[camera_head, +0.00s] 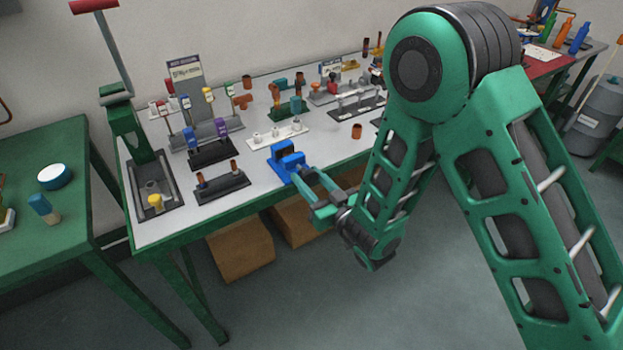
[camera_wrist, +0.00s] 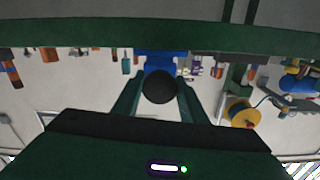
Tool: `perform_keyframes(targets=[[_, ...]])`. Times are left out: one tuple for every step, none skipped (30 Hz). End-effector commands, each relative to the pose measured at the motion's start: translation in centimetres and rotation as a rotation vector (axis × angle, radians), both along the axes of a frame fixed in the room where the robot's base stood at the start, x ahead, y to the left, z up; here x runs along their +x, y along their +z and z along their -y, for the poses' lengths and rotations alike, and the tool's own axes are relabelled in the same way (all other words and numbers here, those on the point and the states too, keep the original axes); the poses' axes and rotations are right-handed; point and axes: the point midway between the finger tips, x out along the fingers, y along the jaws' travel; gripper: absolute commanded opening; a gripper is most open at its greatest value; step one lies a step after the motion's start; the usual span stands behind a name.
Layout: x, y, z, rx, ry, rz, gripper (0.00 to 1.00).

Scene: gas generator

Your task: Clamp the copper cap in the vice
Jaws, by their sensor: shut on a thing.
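The blue vice (camera_head: 286,160) stands at the front edge of the grey-topped table. My gripper (camera_head: 308,183) reaches it from the front. In the wrist view my gripper (camera_wrist: 160,92) has its two fingers on either side of a dark round knob (camera_wrist: 160,87), shut on it. The blue vice (camera_wrist: 155,58) shows just behind the knob. A short copper-brown piece (camera_head: 356,131) stands on the table to the right of the vice; I cannot tell whether it is the copper cap. Whether anything sits between the vice jaws is too small to tell.
A dark rack (camera_head: 222,188) with copper-tipped pieces stands left of the vice. A white rack (camera_head: 277,136) is behind it. A lever press (camera_head: 150,188) stands at the table's left end. Cardboard boxes (camera_head: 240,250) lie below. The floor in front is clear.

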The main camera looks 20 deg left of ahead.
Motion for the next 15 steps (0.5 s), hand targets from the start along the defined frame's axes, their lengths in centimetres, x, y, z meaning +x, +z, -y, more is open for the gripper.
perform_keyframes(targets=[[0.41,-0.06,0.25,0.015,-0.007,-0.020,0.16],[0.43,-0.06,0.26,0.028,-0.008,-0.036,0.16],[0.44,-0.07,0.27,0.048,-0.008,-0.059,0.16],[0.45,-0.07,0.28,0.065,-0.008,-0.078,0.16],[0.46,-0.07,0.28,0.081,-0.008,-0.097,0.16],[0.47,-0.06,0.29,0.103,-0.009,-0.124,0.16],[0.48,-0.06,0.30,0.120,-0.009,-0.143,0.16],[0.48,-0.06,0.30,0.137,-0.009,-0.164,0.16],[0.49,-0.05,0.31,0.161,-0.009,-0.192,0.16],[0.49,-0.05,0.31,0.179,-0.010,-0.212,0.16],[0.49,-0.05,0.31,0.196,-0.010,-0.231,0.16],[0.50,-0.05,0.32,0.219,-0.010,-0.259,0.16],[0.50,-0.04,0.32,0.236,-0.010,-0.279,0.16],[0.49,-0.04,0.33,0.252,-0.010,-0.299,0.16],[0.49,-0.04,0.33,0.274,-0.010,-0.322,0.16]])
